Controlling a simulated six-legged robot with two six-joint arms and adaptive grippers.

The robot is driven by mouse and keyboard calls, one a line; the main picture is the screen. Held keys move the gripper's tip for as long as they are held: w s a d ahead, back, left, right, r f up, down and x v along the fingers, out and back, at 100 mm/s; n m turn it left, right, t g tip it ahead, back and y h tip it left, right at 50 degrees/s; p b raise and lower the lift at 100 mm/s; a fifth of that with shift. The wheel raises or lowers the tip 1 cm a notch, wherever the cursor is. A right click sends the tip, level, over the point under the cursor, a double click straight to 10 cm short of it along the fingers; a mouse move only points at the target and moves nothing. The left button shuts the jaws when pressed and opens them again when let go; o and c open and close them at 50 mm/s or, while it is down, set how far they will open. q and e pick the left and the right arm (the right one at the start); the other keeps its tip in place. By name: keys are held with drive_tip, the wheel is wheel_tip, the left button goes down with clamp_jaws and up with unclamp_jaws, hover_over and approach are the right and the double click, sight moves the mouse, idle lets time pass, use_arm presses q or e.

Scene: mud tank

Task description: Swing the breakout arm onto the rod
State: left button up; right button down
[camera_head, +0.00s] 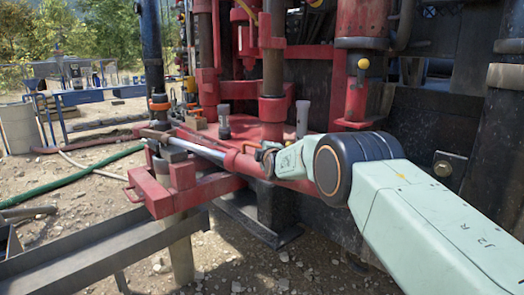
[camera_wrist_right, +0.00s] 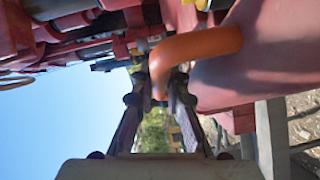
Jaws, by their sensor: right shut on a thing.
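The breakout arm (camera_head: 195,149) is a bar, silver in the middle and red at its near end, lying across the red rig table. Its dark far end (camera_head: 155,134) is close to the foot of the rod (camera_head: 151,45), a dark blue upright pipe with an orange collar; I cannot tell if they touch. My right gripper (camera_head: 268,158) is at the arm's near end. In the right wrist view the gripper (camera_wrist_right: 158,85) is shut on a bent orange handle (camera_wrist_right: 205,43). My left gripper is out of view.
The red rig table (camera_head: 205,187) carries upright posts, including a red-collared column (camera_head: 272,105). A grey metal channel (camera_head: 95,250) runs low at front left. A green hose (camera_head: 80,178) lies on open gravel at left. Dark machinery stands close at right.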

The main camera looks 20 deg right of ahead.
drive_tip(key=shift+d+r, duration=0.3)
